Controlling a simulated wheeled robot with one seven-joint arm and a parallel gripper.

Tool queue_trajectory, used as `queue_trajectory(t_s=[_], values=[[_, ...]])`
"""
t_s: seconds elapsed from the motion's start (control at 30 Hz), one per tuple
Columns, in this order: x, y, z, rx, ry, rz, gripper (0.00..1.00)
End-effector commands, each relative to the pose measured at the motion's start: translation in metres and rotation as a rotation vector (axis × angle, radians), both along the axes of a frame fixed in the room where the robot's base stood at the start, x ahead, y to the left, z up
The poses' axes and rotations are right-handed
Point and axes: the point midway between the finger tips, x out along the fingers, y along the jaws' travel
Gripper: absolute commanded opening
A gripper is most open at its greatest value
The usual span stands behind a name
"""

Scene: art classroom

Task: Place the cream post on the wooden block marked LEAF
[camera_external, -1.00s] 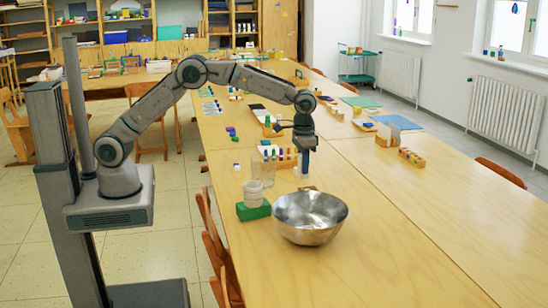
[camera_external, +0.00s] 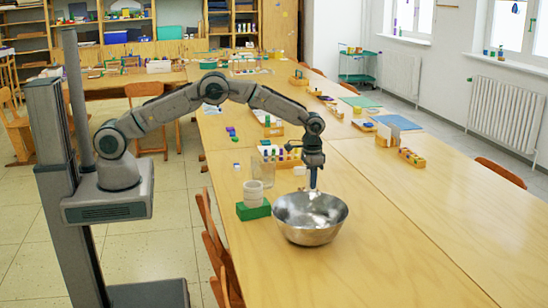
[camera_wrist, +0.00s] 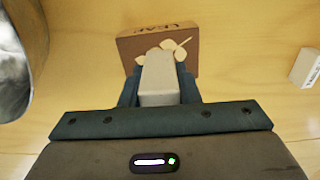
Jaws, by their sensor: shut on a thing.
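In the wrist view the cream post (camera_wrist: 158,84) is between the two fingers of my gripper (camera_wrist: 157,74), which is shut on it. The wooden block (camera_wrist: 128,47) is brown, with LEAF lettering upside down and pale leaf shapes on its face. It lies just beyond the post's far end, which overlaps it in this view. I cannot tell whether they touch. In the external view my gripper (camera_external: 313,182) points down at the far rim of the metal bowl, and the LEAF block is hidden there.
The metal bowl (camera_external: 311,232) stands close by; its side fills the left edge of the wrist view (camera_wrist: 12,70). A small white block (camera_wrist: 306,68) lies right.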

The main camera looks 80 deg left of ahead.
Motion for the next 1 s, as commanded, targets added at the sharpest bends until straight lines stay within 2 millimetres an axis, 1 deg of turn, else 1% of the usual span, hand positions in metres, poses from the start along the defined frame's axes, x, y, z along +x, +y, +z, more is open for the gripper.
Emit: queue_trajectory(t_s=[0.13,0.27,0.3,0.33,0.37,0.63,0.77,0.87,1.0], values=[[0.0,0.0,0.0,0.0,-0.001,0.0,0.04],[0.0,0.0,-0.004,0.0,-0.001,0.0,0.04],[0.0,0.0,-0.003,0.0,-0.001,0.0,0.37],[0.0,0.0,-0.003,0.0,-0.001,0.0,0.46],[0.0,0.0,-0.003,0.0,-0.001,0.0,0.51],[0.0,0.0,-0.002,0.0,-0.001,0.0,0.51],[0.001,0.0,0.006,0.0,-0.003,0.0,0.51],[0.001,0.0,0.021,-0.001,-0.004,0.0,0.51],[0.001,0.0,0.052,-0.001,-0.006,0.0,0.51]])
